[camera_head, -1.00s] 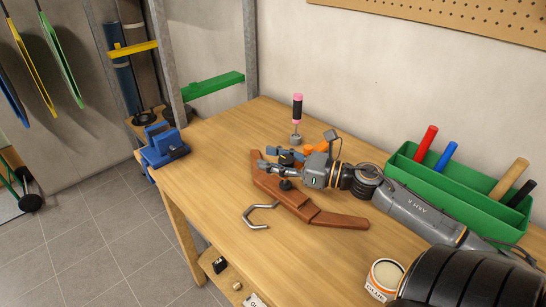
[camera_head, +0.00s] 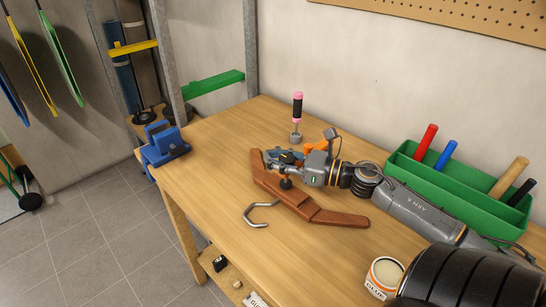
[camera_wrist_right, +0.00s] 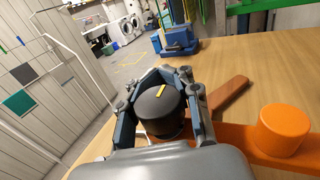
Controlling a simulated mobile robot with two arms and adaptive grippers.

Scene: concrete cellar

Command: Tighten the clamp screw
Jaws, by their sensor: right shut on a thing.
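The clamp (camera_head: 318,147) shows as orange parts behind my right gripper in the head view. In the right wrist view its orange bar (camera_wrist_right: 240,138) runs to the right and carries a round orange cap (camera_wrist_right: 283,130). The clamp screw's black knob (camera_wrist_right: 160,108), with a yellow mark on top, sits between the fingers of my right gripper (camera_wrist_right: 162,100). The fingers are shut around the knob's sides. In the head view my right gripper (camera_head: 282,160) is over the bent brown wooden piece (camera_head: 300,204) and hides much of the clamp. My left gripper is not in view.
A metal hook (camera_head: 256,214) lies in front of the wood. A pink-and-black-handled tool (camera_head: 297,115) stands behind. A blue vise (camera_head: 165,149) is at the left edge, a green tool bin (camera_head: 460,197) at the right, a jar (camera_head: 384,277) in front. The table's left part is clear.

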